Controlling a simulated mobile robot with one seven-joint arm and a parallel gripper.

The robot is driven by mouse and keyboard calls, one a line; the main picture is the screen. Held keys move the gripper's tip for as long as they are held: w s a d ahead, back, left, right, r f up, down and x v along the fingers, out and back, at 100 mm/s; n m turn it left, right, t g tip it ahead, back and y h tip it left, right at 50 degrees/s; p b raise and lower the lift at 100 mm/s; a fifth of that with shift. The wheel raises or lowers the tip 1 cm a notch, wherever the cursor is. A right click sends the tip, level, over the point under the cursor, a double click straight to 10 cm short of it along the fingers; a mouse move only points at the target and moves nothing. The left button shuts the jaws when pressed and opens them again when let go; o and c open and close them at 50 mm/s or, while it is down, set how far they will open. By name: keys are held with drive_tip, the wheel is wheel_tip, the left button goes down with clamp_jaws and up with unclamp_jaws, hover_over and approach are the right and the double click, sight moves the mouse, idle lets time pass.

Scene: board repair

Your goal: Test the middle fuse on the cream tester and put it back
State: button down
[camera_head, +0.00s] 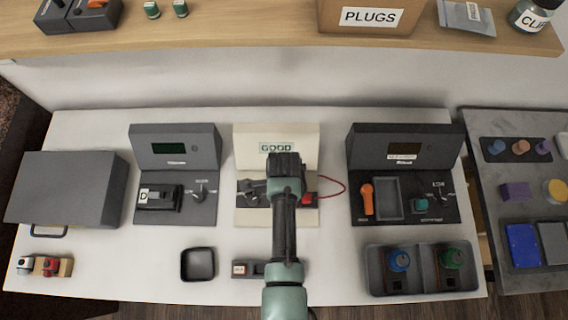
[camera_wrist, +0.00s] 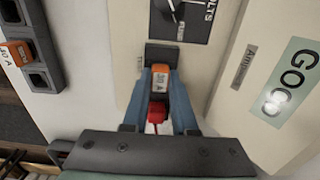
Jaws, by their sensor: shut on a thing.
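The cream tester (camera_head: 245,140) stands mid-table, and its display (camera_head: 276,147) reads GOOD; the display also shows in the wrist view (camera_wrist: 291,82). My gripper (camera_head: 285,165) is over the tester's front. In the wrist view my gripper (camera_wrist: 160,92) is shut on an orange fuse (camera_wrist: 160,80) marked 30 A, which sits at the tester's dark socket (camera_wrist: 176,56). How deep it sits is hard to tell. The dark fuse holder (camera_wrist: 52,72) carries another orange fuse (camera_wrist: 15,52) and shows open slots. In the head view the holder (camera_head: 270,269) is partly hidden by my arm.
Grey testers stand left (camera_head: 174,145) and right (camera_head: 404,145) of the cream one. A red part (camera_head: 308,198) with a red wire lies at the tester's right. A small black tray (camera_head: 198,265) is left of the holder; a divided tray (camera_head: 421,270) is at right.

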drive_tip(key=shift+c, duration=1.8)
unclamp_jaws()
drive_tip(key=shift+r, duration=0.1)
drive_tip(key=shift+r+p, duration=0.35)
drive_tip(key=shift+p, duration=0.15)
drive_tip(key=shift+r+p, duration=1.1)
drive_tip(key=shift+p, duration=0.1)
wheel_tip(320, 180, up, 6)
drive_tip(key=p, duration=0.6)
drive_tip(key=shift+f, duration=0.1)
